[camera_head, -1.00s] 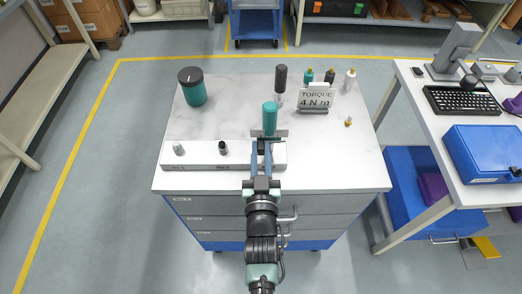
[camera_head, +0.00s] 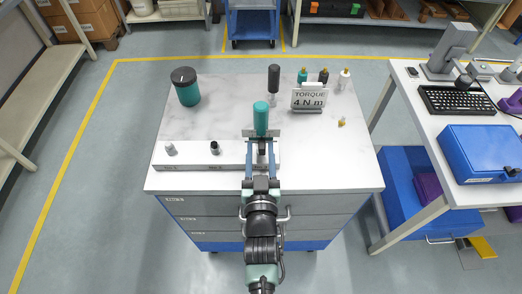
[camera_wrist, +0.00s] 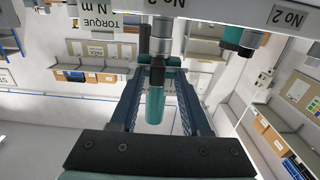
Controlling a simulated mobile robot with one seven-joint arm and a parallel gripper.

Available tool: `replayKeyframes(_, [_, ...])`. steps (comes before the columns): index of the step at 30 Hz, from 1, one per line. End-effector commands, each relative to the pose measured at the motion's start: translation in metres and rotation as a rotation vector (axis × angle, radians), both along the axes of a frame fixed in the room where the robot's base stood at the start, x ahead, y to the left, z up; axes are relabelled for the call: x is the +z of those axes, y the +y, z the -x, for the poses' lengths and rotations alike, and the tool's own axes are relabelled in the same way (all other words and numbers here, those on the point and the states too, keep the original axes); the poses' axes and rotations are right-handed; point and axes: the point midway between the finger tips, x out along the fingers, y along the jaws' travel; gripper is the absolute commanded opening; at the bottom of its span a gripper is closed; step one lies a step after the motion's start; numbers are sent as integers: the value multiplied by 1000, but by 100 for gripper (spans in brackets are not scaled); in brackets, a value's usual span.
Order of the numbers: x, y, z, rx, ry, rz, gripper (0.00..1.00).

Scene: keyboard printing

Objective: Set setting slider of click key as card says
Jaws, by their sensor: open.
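A teal-handled tool (camera_head: 261,118), which looks like the click key, stands upright at the right part of a white block (camera_head: 190,155) on the table. My gripper (camera_head: 261,147) is open at the front of this tool. In the wrist view, a teal cylinder (camera_wrist: 155,105) with a dark collar and grey shaft shows between my spread fingers (camera_wrist: 158,78); I cannot tell whether they touch it. The setting slider cannot be made out clearly. The card (camera_head: 309,98) stands behind and to the right, and reads "TORQUE 4 N m".
A grey knob (camera_head: 171,149) and a black knob (camera_head: 214,147) stand on the block. A teal dark-topped jar (camera_head: 186,86) is at the back left. A dark-handled tool (camera_head: 273,80) and several small bottles stand at the back. The table's left middle is clear.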

Motion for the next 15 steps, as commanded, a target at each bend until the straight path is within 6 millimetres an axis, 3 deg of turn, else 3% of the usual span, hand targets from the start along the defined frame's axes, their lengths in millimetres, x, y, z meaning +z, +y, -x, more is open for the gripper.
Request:
replayKeyframes(10, [0, 0, 1, 0, 0, 0, 52])
replayKeyframes(15, [-1, 0, 16, 0, 1, 0, 52])
